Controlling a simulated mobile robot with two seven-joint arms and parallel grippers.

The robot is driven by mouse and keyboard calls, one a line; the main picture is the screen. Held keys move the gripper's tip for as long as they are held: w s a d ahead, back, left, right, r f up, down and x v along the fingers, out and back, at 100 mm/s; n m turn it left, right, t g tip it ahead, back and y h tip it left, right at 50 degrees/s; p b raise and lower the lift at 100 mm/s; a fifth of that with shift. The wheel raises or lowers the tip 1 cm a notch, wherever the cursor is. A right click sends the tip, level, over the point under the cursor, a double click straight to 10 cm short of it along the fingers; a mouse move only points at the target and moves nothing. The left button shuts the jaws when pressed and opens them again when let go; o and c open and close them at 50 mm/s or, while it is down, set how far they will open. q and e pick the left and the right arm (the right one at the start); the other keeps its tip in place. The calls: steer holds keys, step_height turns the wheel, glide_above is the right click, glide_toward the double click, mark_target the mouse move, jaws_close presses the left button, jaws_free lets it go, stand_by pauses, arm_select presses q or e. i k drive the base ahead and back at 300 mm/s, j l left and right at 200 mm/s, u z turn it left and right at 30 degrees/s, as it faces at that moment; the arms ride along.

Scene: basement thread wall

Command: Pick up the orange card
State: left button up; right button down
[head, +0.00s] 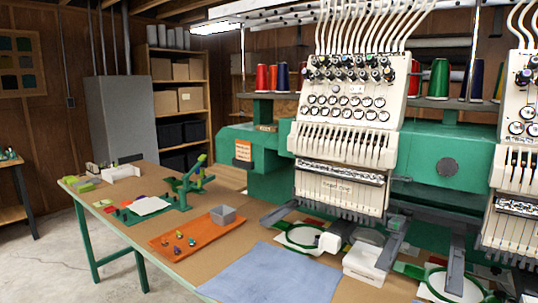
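A small orange card-like piece with dark markings (243,151) is upright on the green side of the embroidery machine (270,170), left of the white needle head. I cannot tell how it is held there. A larger flat orange mat or tray (166,243) lies on the long brown table, with several small coloured pieces and a grey open box (223,215) on it. Neither of my grippers shows in the head view.
The brown table (200,268) also holds a blue cloth (272,274), a green stand (185,187) and a white sheet (148,206). Machine arms with green hoops (302,236) stick out at the right. Shelves with boxes stand behind; concrete floor is open at left.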

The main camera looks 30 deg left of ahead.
mark_target(243, 147)
steer(key=j+z, duration=0.3)
steer(key=k+j+z, duration=0.1)
steer(key=j+z, duration=0.25)
steer(key=k+j+z, duration=0.15)
steer(key=j, duration=0.25)
steer(key=j+z, duration=0.1)
steer(key=j, duration=0.25)
steer(key=k+j, duration=0.15)
steer(key=j, duration=0.2)
steer(key=k+j+z, duration=0.1)
steer(key=j, duration=0.3)
steer(key=k+j, duration=0.2)
steer(key=j, duration=0.15)
steer(key=k+j, duration=0.15)
steer(key=j, duration=0.2)
steer(key=j+z, duration=0.05)
